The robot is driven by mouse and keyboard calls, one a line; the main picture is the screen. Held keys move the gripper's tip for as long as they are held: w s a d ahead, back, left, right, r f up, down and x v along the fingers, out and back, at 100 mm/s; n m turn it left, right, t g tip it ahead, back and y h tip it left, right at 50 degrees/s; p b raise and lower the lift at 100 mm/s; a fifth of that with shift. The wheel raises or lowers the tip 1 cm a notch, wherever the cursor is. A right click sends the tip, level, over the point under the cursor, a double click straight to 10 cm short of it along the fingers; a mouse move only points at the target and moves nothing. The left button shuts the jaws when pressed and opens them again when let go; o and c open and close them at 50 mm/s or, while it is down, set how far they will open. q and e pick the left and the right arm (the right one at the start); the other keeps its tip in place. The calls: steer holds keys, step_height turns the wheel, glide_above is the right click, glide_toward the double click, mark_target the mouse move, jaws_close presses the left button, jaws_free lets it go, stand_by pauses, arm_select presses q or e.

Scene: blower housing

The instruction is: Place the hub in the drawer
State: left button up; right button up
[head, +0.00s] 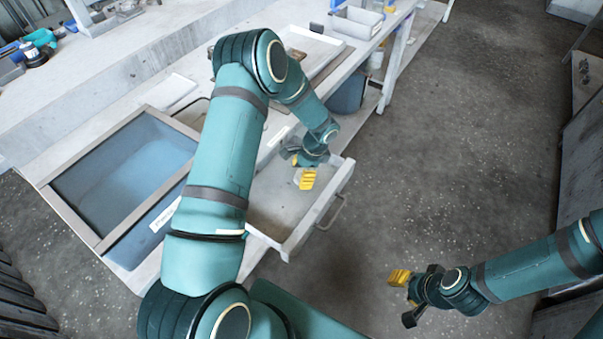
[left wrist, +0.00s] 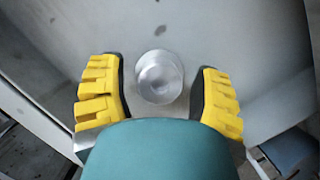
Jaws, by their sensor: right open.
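The hub, a round silvery metal piece (left wrist: 160,77), shows in the left wrist view against the grey drawer floor. It lies between the lines of my left gripper's two yellow fingers, with a gap on both sides. My left gripper (head: 306,178) is open and reaches down into the pulled-out drawer (head: 318,222); its fingers also show in the left wrist view (left wrist: 160,100). In the head view I cannot clearly make out the hub beside the fingers. My right gripper (head: 405,297) is open and empty, over the floor at the lower right.
A blue-grey sunken basin (head: 130,160) is in the bench left of the drawer. A tray (head: 315,48) and a grey bin (head: 357,22) are on the bench further back. The drawer's handle (head: 331,213) sticks out on its front. The floor to the right is clear.

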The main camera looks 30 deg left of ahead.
arm_select(q)
steer(key=p+v, duration=0.2)
steer(key=v, duration=1)
steer(key=shift+r, duration=0.15)
steer(key=shift+s, duration=0.1)
